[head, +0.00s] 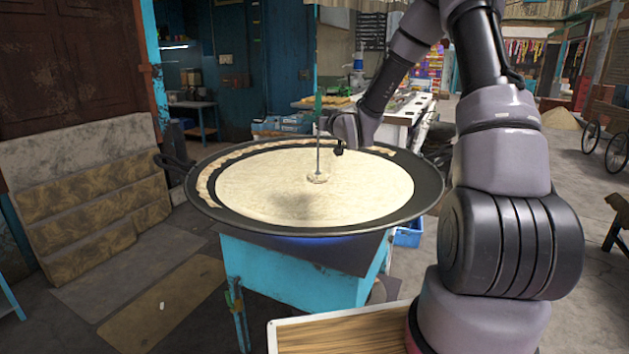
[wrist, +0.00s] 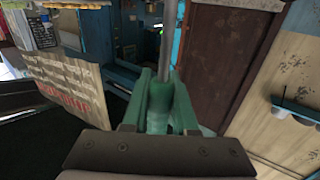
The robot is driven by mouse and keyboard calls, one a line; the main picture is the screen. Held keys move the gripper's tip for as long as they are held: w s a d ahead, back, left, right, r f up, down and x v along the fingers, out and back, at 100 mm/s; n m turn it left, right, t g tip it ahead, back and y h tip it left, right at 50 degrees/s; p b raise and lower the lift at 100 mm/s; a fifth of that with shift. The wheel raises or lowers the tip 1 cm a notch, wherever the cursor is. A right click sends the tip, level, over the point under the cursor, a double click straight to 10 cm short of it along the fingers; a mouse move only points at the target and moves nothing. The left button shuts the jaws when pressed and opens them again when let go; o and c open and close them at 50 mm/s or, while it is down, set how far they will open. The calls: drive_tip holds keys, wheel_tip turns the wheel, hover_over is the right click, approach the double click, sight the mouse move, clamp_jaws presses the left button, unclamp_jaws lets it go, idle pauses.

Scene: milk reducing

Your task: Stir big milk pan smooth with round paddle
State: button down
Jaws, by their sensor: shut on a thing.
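The big milk pan (head: 430,190) is wide, dark and shallow. Pale cream milk (head: 260,190) fills most of it, and a paler crusty band lines its left and back rim. The paddle has a green handle (head: 319,103) and a long thin upright shaft. Its round paddle end (head: 318,178) is at the milk's surface near the middle, partly covered by milk. My gripper (head: 325,122) is shut on the green handle above the pan. In the wrist view, the handle (wrist: 168,105) is between the fingers, and the pan is not clearly visible.
The pan stands on a turquoise stove (head: 280,275) with a blue glow beneath. A wood-topped tray or table (head: 345,333) is at the front. A white counter (head: 400,120) with goods stands behind, and stone steps (head: 90,200) are at left.

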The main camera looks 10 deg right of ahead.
wheel_tip(320, 180, up, 4)
drive_tip(key=shift+f, duration=0.25)
idle(0.4)
